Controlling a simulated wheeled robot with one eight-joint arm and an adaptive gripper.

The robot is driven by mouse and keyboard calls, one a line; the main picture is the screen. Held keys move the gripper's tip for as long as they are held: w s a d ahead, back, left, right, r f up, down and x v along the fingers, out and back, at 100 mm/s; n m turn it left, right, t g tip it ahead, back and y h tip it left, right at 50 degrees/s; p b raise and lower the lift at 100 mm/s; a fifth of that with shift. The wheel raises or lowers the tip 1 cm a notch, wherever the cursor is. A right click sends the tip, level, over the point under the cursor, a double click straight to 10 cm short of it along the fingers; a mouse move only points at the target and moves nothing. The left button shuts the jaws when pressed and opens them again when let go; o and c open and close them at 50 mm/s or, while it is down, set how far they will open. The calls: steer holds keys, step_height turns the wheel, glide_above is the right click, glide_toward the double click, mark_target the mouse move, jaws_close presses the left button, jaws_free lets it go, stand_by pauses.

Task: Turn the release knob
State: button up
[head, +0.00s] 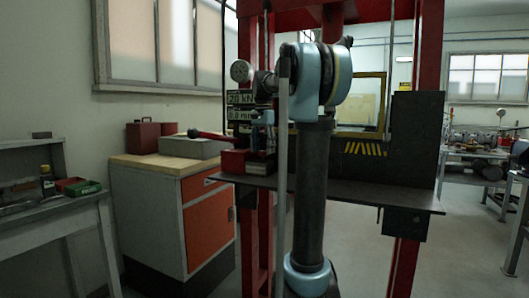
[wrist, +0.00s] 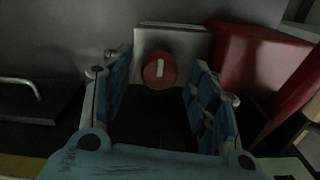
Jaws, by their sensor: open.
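The release knob (wrist: 153,76) is a round red knob with a white mark that stands upright. It sits on a light grey plate (wrist: 143,39) in the wrist view. My gripper (wrist: 161,66) is open, with its blue-padded fingers to the left and right of the knob. The knob shows in the gap between them, and I see no finger touching it; how far it lies beyond the tips is hard to tell. In the head view my arm covers the middle, and I cannot make out the knob there.
A red press frame (head: 420,110) with a dark bed plate (head: 375,193) stands around my arm. A gauge (head: 241,71) and displays (head: 240,97) are at its left. A red block (wrist: 255,62) is right of the knob. An orange-doored cabinet (head: 208,224) stands left.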

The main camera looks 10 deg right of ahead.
steer(key=shift+f, duration=0.5)
